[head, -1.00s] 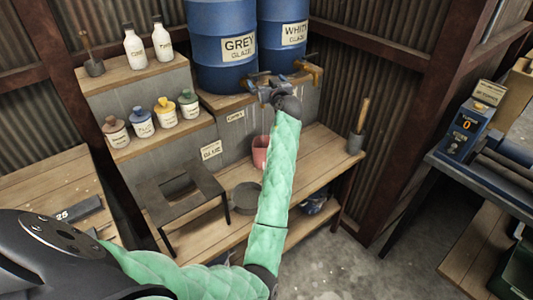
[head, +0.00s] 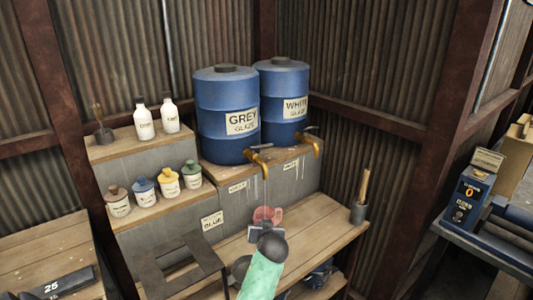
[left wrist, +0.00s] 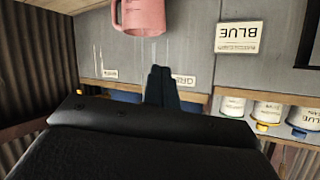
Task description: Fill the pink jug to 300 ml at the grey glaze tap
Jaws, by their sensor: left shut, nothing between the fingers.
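The pink jug (head: 267,213) stands on the wooden bench below the grey glaze tap (head: 259,158), partly hidden by my left gripper (head: 266,233). In the left wrist view the jug (left wrist: 145,14) appears upside down at the top edge, cut off. My left gripper (left wrist: 160,70) is shut and empty, in front of the jug and apart from it in that view. A thin pale line runs below the grey tap; I cannot tell if it is flowing glaze or a drip mark. The level in the jug is not readable. My right gripper is not in view.
The blue grey-glaze drum (head: 226,90) stands beside the white-glaze drum (head: 284,80), with its own tap (head: 311,143). Several small jars (head: 168,183) sit on the left step. A black stand (head: 180,266) is left of my arm; a dark pot with a stick (head: 358,212) is right.

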